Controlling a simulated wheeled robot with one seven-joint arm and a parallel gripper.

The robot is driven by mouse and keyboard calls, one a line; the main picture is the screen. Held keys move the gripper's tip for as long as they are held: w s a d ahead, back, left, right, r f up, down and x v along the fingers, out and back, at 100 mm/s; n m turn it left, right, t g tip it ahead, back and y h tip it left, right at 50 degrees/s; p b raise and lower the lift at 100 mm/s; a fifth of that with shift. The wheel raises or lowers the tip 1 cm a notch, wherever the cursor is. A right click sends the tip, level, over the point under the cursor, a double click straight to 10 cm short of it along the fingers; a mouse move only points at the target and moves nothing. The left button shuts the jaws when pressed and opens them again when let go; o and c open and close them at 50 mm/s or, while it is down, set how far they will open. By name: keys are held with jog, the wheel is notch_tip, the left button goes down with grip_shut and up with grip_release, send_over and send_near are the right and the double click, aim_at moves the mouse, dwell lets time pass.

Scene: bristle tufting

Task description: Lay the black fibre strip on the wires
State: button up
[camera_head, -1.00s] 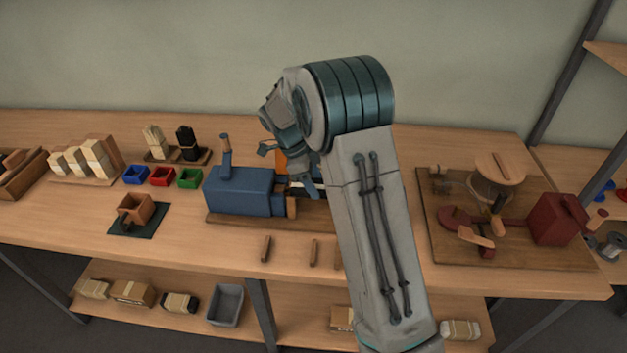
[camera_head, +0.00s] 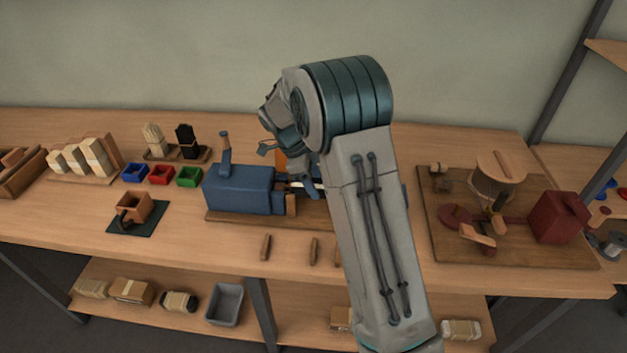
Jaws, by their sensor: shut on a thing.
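My gripper (camera_head: 304,182) points down just right of the blue machine (camera_head: 238,188) at the middle of the bench. My own arm covers much of it. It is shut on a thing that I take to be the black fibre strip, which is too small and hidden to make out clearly. A small pale piece and dark thin parts show beside the fingers at the machine's right end. The wires cannot be told apart there. A black fibre bundle (camera_head: 186,141) stands upright in a wooden holder at the back left, beside a pale bundle (camera_head: 154,138).
Blue (camera_head: 135,174), red (camera_head: 161,175) and green (camera_head: 189,177) bins stand left of the machine. A wooden box (camera_head: 134,206) sits on a dark mat. Several short pegs lie in front. A board with a dark red block (camera_head: 558,218) is at right. My arm hides the bench centre-right.

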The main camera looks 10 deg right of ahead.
jog(key=shift+f, duration=0.1)
jog(key=o, duration=1.1)
jog(key=shift+c, duration=0.2)
jog(key=v, duration=1.3)
jog(key=shift+r, duration=0.4)
